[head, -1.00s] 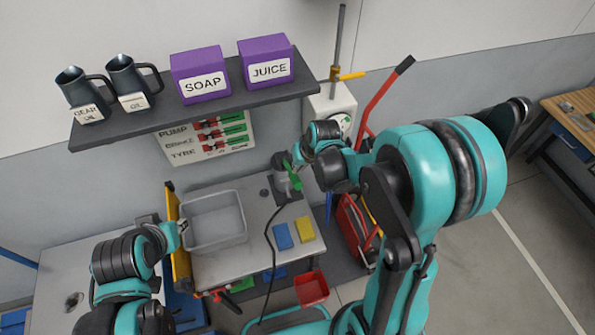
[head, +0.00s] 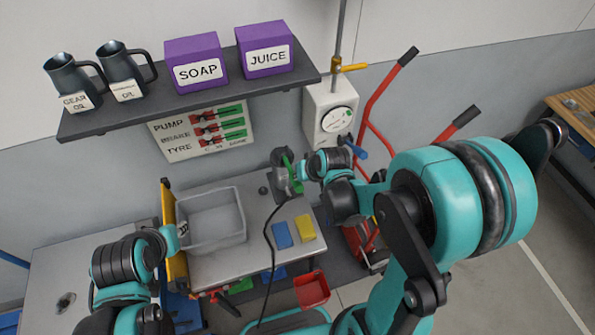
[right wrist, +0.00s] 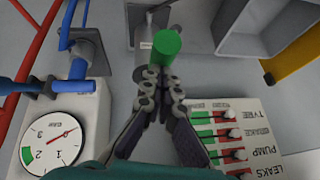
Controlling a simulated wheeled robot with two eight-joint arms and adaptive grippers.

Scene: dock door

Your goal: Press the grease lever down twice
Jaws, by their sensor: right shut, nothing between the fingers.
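The grease lever shows as a green handle (head: 287,158) on a dark grey mount at the back of the bench. In the right wrist view its round green end (right wrist: 167,42) stands just beyond my right fingertips. My right gripper (head: 300,172) is at the lever; its fingers (right wrist: 160,76) are together with nothing between them. I cannot tell whether they touch the lever. The lever's shaft is mostly hidden. My left gripper (head: 182,231) is at the left side of a grey bin, by a yellow panel; its fingers are too small to read.
The grey bin (head: 240,238), a blue block (head: 282,236) and a yellow block (head: 304,228) are on the bench. A dark hose runs down its front. A shelf (head: 190,104) hangs above a label board (head: 185,147). A gauge box (head: 318,108) and red hand truck (head: 375,100) stand right.

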